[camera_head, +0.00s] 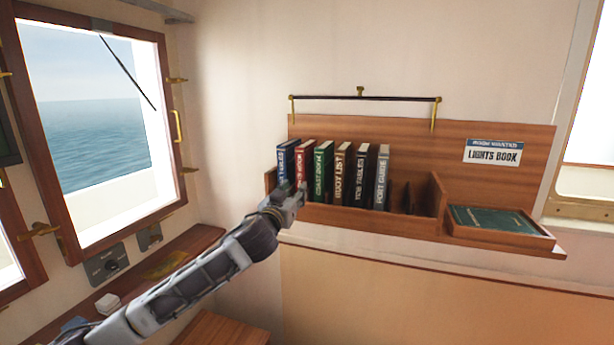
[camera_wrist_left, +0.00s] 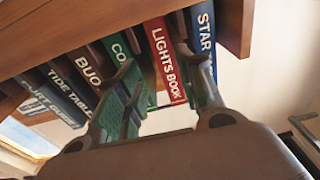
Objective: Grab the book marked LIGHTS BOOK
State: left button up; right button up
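The LIGHTS BOOK is a red book with white lettering, standing second from the left in the shelf row in the head view (camera_head: 304,155). Its lower spine there is partly hidden by my left gripper (camera_head: 292,194). One finger overlaps the green book (camera_wrist_left: 117,50), the other lies near the blue STAR book (camera_wrist_left: 204,40). I cannot tell whether they touch the LIGHTS BOOK. My right gripper is out of view.
More books, BUOY LIST (camera_head: 341,170), TIDE TABLES (camera_head: 361,172) and PORT GUIDE (camera_head: 382,175), stand to the right on the wooden shelf (camera_head: 420,226). A sign (camera_head: 493,151) reads LIGHTS BOOK above a tray (camera_head: 548,240) holding a dark green book. A rail (camera_head: 365,98) hangs above.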

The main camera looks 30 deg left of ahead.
aim_at(300, 169)
pick_arm(q)
jog(key=r, duration=0.3)
jog(key=shift+w+a+r+t, duration=0.1)
jog(key=shift+a+r+t, duration=0.15)
jog(key=shift+t, duration=0.15)
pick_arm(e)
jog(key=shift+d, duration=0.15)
pick_arm(q)
jog(key=shift+p+x, duration=0.3)
jog(key=shift+x, duration=1.4)
jog(key=shift+w+a+r+p, duration=0.1)
jog(key=shift+w+a+p, duration=0.05)
jog(key=shift+w+p, duration=0.35)
jog(key=shift+p+x, duration=0.55)
jog(key=shift+x, duration=1.5)
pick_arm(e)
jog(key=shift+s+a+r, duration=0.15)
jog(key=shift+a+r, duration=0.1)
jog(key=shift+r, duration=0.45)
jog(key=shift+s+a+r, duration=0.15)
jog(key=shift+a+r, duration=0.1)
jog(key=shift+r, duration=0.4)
pick_arm(q)
jog(key=shift+w, duration=0.1)
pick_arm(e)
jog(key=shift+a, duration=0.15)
